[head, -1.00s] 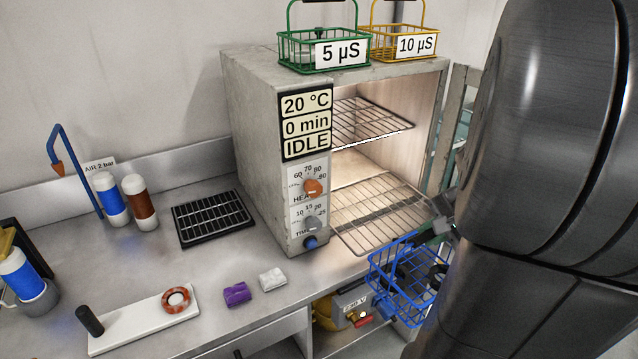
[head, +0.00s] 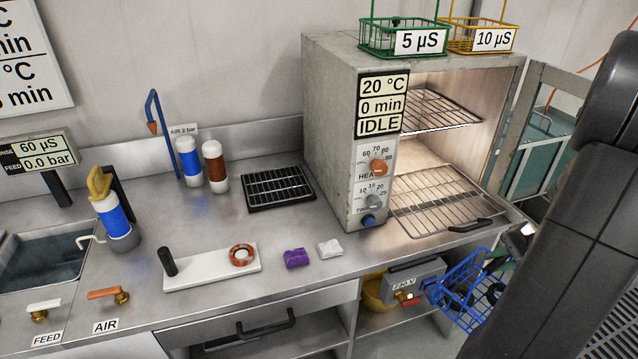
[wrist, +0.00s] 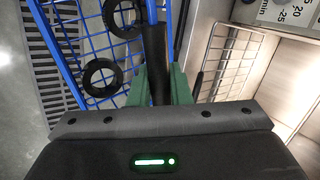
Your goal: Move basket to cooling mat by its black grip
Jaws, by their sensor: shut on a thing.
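The blue wire basket (head: 462,297) hangs in the air in front of the bench edge, below the open oven, in the head view. Black rings lie inside it, clearer in the wrist view, where the basket's blue wires (wrist: 75,45) fill the upper left. My gripper (wrist: 157,85) has its green fingers closed around the basket's upright black grip (wrist: 157,62). In the head view, my arm hides part of the gripper and the basket. The cooling mat, a black gridded rectangle (head: 249,207), lies flat and empty on the bench left of the oven.
The oven (head: 340,130) stands open, its wire shelf (head: 425,212) bare; green and yellow baskets (head: 375,50) sit on top. Two bottles (head: 190,165) stand left of the mat. Purple (head: 296,258) and white (head: 329,248) blocks and a white board (head: 205,277) lie in front.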

